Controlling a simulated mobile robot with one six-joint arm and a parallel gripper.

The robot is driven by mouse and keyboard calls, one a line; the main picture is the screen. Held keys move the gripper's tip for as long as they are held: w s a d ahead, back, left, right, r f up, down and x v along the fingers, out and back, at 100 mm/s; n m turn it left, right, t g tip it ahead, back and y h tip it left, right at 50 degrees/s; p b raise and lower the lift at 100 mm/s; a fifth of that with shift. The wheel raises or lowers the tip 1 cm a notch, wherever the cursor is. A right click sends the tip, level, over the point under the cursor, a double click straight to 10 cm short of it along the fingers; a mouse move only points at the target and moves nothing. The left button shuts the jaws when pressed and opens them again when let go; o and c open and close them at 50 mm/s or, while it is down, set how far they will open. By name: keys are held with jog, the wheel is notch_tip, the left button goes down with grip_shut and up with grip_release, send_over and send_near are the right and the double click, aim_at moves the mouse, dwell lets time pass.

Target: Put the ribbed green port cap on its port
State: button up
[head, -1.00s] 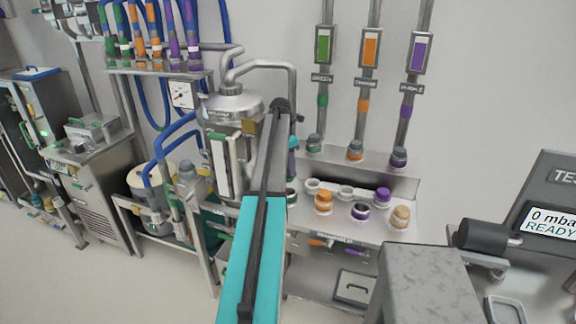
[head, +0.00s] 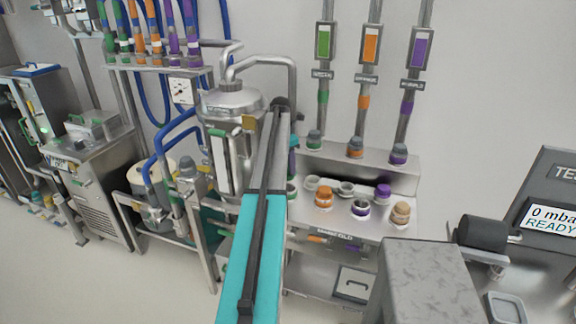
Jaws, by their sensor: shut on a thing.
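My arm (head: 262,230) reaches up the middle of the head view and blocks what is behind it. My gripper is hidden behind the arm, and no ribbed green cap can be made out in a grip. A round green-marked fitting (head: 291,189) shows at the left end of the manifold bench, half covered by the arm. I cannot tell whether it is a port or a cap. A grey fitting with a green band (head: 314,139) is at the foot of the green-labelled pipe (head: 324,44) above.
The manifold bench (head: 335,224) carries pale open rings (head: 346,188), an orange cap (head: 323,196), a purple cap (head: 383,191), a purple-ringed fitting (head: 360,207) and a tan cap (head: 401,212). A steel vessel (head: 232,103) stands left of the arm. A grey block (head: 428,275) and test station (head: 556,205) are right.

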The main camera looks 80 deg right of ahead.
aim_at(288, 179)
jog(key=shift+f, duration=0.15)
jog(key=shift+f+b, duration=0.3)
jog(key=shift+f, duration=1)
jog(key=shift+f, duration=0.2)
jog(key=shift+f+b, duration=0.3)
jog(key=shift+f, duration=0.65)
jog(key=shift+f, duration=1.1)
dwell(1.4)
jog(key=o, duration=1.3)
jog(key=shift+r, duration=0.15)
jog(key=shift+w+a+r+b, duration=0.2)
jog(key=shift+r+b, duration=0.5)
jog(key=shift+r, duration=1.55)
jog(key=shift+w+a+r+b, duration=0.2)
jog(key=shift+r+b, duration=0.45)
jog(key=shift+r, duration=1.6)
jog(key=shift+w+a+r+b, duration=0.15)
jog(key=shift+r+b, duration=0.55)
jog(key=shift+r, duration=1.55)
